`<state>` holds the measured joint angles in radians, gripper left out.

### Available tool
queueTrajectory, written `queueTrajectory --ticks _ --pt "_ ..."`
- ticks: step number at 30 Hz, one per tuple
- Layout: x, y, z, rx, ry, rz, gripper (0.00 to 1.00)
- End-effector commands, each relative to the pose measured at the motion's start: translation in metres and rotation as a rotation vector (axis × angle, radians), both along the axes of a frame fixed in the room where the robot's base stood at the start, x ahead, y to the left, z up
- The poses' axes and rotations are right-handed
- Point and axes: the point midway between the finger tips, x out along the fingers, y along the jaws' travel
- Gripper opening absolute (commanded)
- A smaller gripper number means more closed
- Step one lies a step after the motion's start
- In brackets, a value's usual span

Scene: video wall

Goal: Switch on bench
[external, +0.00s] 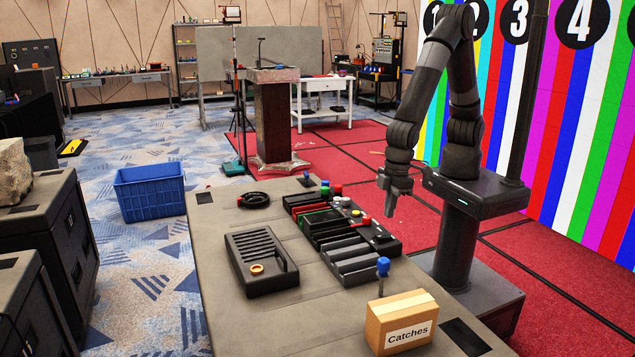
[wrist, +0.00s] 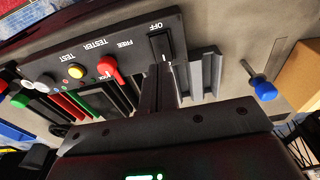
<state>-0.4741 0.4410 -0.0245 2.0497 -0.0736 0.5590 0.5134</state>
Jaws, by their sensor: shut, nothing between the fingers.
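A dark control panel (wrist: 105,60) with upside-down lettering fills the upper left of the wrist view. It has a black rocker switch (wrist: 160,44) beside the word OFF, a red knob (wrist: 108,68) and a yellow button (wrist: 76,71). In the external view the panel stands on the grey bench (external: 215,230), with its yellow button (external: 356,213) visible. My gripper (external: 389,212) is shut and empty, pointing down above the panel's right side. In the wrist view its fingertips (wrist: 165,72) are just below the rocker switch; whether they touch it, I cannot tell.
A black slotted tray (external: 262,262), a cardboard box marked Catches (external: 400,320) and a blue-capped peg (external: 383,266) are on the bench. A black cable coil (external: 254,200) lies at its far end. A blue crate (external: 150,190) stands on the floor.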

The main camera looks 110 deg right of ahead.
Motion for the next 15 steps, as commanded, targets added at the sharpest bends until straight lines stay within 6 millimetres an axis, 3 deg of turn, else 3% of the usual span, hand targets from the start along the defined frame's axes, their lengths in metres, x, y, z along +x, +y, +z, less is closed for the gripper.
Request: queueTrajectory --ticks 6,15 --pt "-0.007 0.0 0.046 0.002 -0.004 0.0 0.0" --pt "-0.013 0.0 0.079 0.0 0.0 0.0 0.0"
